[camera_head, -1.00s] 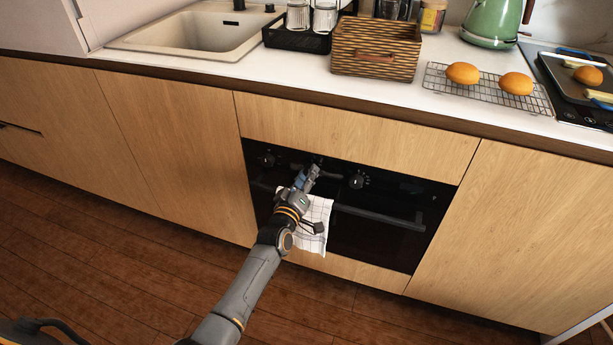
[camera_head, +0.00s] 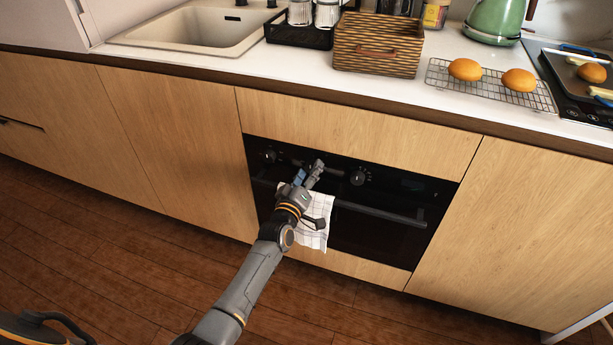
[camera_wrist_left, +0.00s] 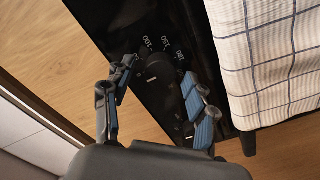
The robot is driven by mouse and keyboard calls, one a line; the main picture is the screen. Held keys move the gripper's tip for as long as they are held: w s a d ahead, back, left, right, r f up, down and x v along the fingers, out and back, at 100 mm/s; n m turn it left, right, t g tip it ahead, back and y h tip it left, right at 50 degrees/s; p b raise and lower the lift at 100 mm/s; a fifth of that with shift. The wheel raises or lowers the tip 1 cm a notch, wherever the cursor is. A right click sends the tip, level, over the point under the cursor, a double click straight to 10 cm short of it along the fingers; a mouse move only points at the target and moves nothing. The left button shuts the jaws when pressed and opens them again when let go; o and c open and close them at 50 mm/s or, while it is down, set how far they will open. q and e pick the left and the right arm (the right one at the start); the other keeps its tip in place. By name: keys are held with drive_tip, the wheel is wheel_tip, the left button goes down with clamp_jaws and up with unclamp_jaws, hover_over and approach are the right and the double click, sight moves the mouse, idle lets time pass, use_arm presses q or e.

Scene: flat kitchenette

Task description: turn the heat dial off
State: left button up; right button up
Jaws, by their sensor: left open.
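The heat dial (camera_wrist_left: 160,70) is a dark round knob on the black oven panel, with white temperature numbers beside it in the left wrist view. My left gripper (camera_head: 310,170) is in front of the oven's control panel, near its middle. In the left wrist view, my left gripper (camera_wrist_left: 165,82) is open, with its blue-padded fingers apart on either side of the dial. I cannot tell whether a finger touches it. In the head view the dial is hidden behind the gripper.
The black oven (camera_head: 380,240) has knobs at left (camera_head: 269,156) and right (camera_head: 359,177). A checked towel (camera_head: 314,235) hangs from its handle (camera_head: 385,214), close to my left gripper; it also shows in the left wrist view (camera_wrist_left: 270,60). Wooden cabinets flank the oven.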

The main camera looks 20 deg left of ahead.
use_arm(q)
drive_tip(key=s, duration=1.2)
drive_tip(key=shift+a, duration=0.2)
